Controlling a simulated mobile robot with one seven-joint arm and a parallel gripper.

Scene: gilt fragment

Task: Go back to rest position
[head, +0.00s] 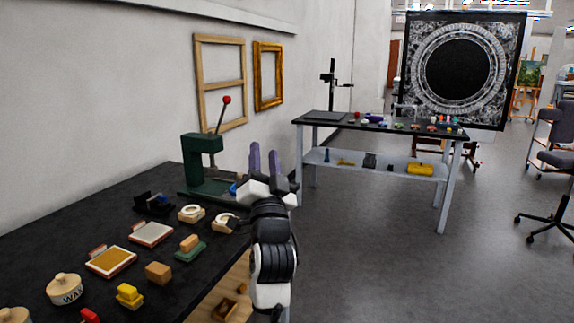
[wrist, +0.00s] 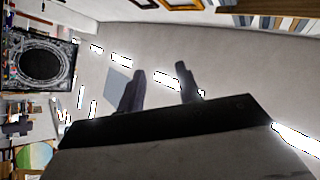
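My gripper (head: 263,160) is in the middle of the head view, raised at the far right end of the black table (head: 60,220). Its two purple-grey fingers point up and stand apart with nothing visible between them. In the wrist view the fingers (wrist: 160,88) are also apart, against the ceiling and its bright lights, and the space between them is empty. My gripper is beside the green press (head: 203,165) with the red-knobbed lever, and partly overlaps it in the head view. I cannot tell whether they touch.
A second table (head: 380,127) with a lower shelf stands behind. An office chair (head: 556,165) is at right. Grey floor (head: 400,270) is clear at lower right.

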